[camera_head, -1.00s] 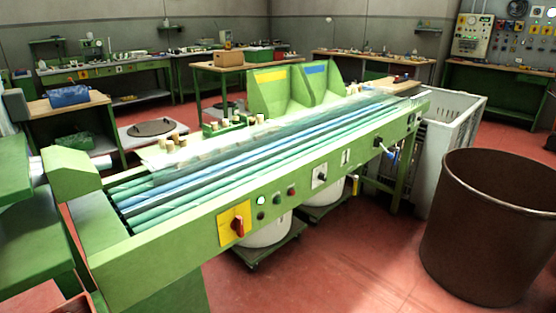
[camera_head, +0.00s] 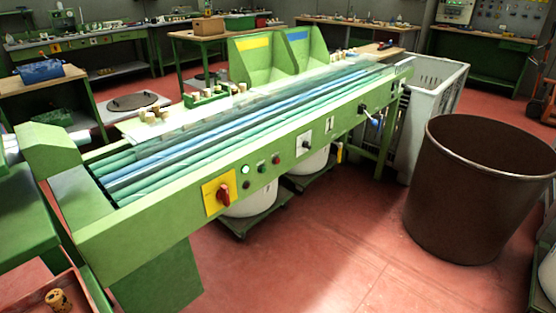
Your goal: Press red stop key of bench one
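A green bench (camera_head: 150,215) with long green and blue rollers runs diagonally across the middle of the view. A white plate marked 1 (camera_head: 329,124) is on its front panel. A small red key (camera_head: 276,160) sits on that panel, just right of a dark green key (camera_head: 261,168) and a lit white lamp (camera_head: 245,169). A larger red rotary switch (camera_head: 223,195) on a yellow plate is further left. The red key is unobstructed. Neither of my grippers is in view.
A large brown bin (camera_head: 475,190) stands on the red floor at right, beside a white crate (camera_head: 435,95). White tubs (camera_head: 250,203) stand under the bench. A reddish box (camera_head: 40,300) holding a cork is at bottom left. The floor in front is clear.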

